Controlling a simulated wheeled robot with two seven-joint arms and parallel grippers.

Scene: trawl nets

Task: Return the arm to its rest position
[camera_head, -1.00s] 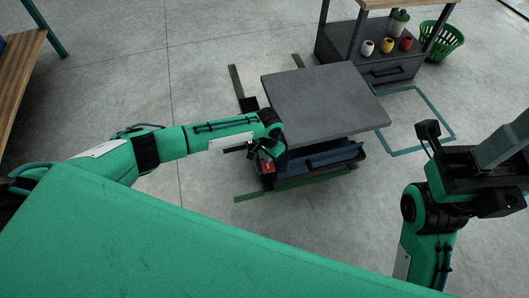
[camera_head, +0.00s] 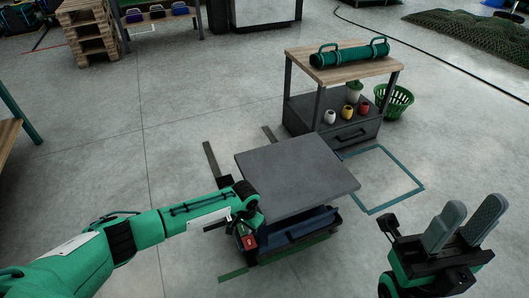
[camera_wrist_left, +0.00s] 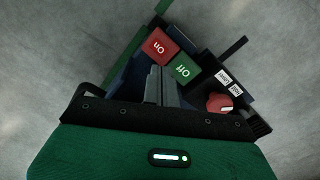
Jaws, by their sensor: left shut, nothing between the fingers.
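My left arm (camera_head: 140,232) reaches in from the left, stretched toward the near left corner of a grey-topped cart (camera_head: 298,175). Its gripper (camera_head: 238,226) is low beside the cart's control panel, and the arm partly hides it. In the left wrist view the gripper's fingers (camera_wrist_left: 160,86) are together and empty. They point at the panel, with a red "on" button (camera_wrist_left: 159,44) and a green "off" button (camera_wrist_left: 184,68) just beyond the tips. A red knob (camera_wrist_left: 219,104) is to their right. My right gripper (camera_head: 473,208) is raised at lower right, fingers apart and empty.
A shelf unit (camera_head: 342,65) behind the cart bears a green roll (camera_head: 348,54) and several small pots. A green basket (camera_head: 394,102) stands beside it. A teal floor outline (camera_head: 418,178) encloses bare floor. Pallets (camera_head: 88,28) are stacked at far left.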

